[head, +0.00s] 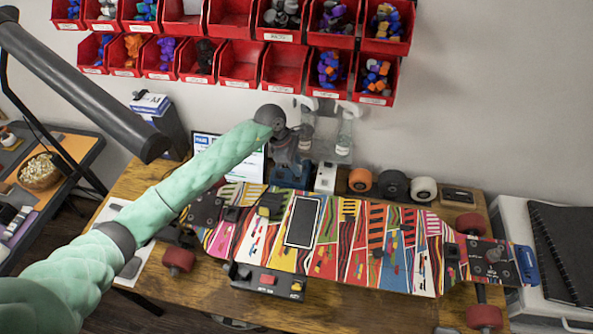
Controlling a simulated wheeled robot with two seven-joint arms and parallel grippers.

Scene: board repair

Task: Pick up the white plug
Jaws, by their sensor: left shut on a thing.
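My left gripper (289,160) hangs from the end of the green-sleeved arm, at the back of the wooden table behind the skateboard. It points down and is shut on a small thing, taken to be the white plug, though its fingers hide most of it. A white block (325,178) with small dark marks stands just to the right of the gripper. I cannot tell whether they touch. My right gripper is not in view.
A colorful skateboard (343,240) lies wheels-out across the table (333,317). Loose wheels (393,184) and clear bottles (345,138) stand behind it. Red bins (240,62) line the wall above. A black notebook (563,250) lies at the right.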

